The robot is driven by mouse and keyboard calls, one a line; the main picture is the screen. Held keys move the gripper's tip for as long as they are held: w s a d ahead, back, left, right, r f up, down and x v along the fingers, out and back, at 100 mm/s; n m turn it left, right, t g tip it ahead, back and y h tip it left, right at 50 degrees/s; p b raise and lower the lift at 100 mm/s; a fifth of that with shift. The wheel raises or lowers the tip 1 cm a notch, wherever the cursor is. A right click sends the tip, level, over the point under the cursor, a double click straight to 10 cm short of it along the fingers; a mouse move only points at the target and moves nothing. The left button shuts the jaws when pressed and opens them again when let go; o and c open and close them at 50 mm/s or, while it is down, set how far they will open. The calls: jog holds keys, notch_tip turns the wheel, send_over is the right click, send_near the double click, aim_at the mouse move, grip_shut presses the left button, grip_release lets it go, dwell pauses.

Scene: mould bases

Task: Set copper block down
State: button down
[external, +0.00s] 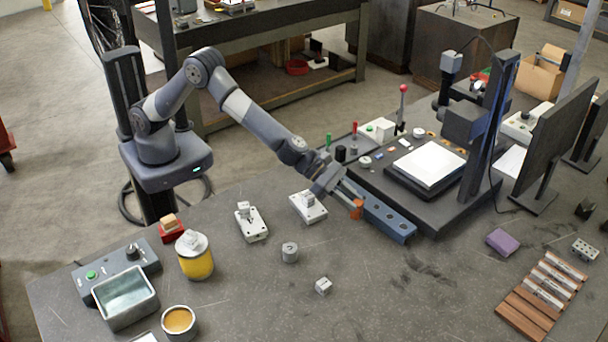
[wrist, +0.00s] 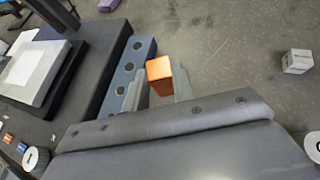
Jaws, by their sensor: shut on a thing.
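The copper block (external: 356,209) is a small orange cube. It is held between the fingertips of my gripper (external: 350,200), beside the blue rail with round holes (external: 385,216). In the wrist view the copper block (wrist: 159,69) sits between the two grey fingers of my gripper (wrist: 158,88), with the blue rail (wrist: 130,70) just to its left. I cannot tell whether the block touches the rail or the table beneath it.
A black machine base with a white plate (external: 430,163) stands behind the rail. White mould bases (external: 308,206) (external: 251,224) stand to the left. A small metal cube (external: 323,286) and a metal cylinder (external: 290,252) stand in front. The table right of the small cube is largely clear.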

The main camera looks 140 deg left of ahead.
jog(key=shift+f+b, duration=2.65)
jog(key=shift+f, duration=0.35)
jog(key=shift+f, duration=0.1)
jog(key=c, duration=1.6)
grip_release()
jog(key=shift+f, duration=0.15)
jog(key=o, duration=0.4)
jog(key=shift+o, duration=0.2)
